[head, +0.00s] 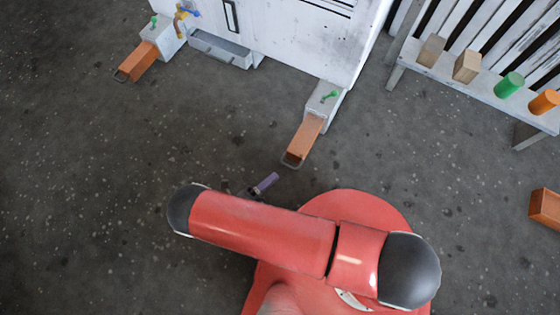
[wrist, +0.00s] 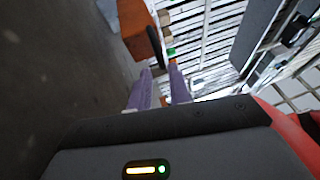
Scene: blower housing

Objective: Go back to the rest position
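My gripper (head: 271,179) shows in the head view as a small purple finger just past my red arm, over bare floor. In the wrist view its two purple fingers (wrist: 160,71) stand apart with nothing visible between them. The gripper is open and empty. The white blower housing (head: 300,35) stands at the top of the head view, apart from the gripper. An orange slide with a wire loop (head: 303,140) sticks out of its right foot, up and right of the gripper. A second orange slide (head: 138,62) sticks out at its left.
A slatted bench (head: 480,90) at the right holds two wooden blocks (head: 467,66), a green cylinder (head: 509,85) and an orange cylinder (head: 544,102). An orange block (head: 545,207) lies at the right edge. Green levers (head: 329,96) top the housing's feet. The left floor is clear.

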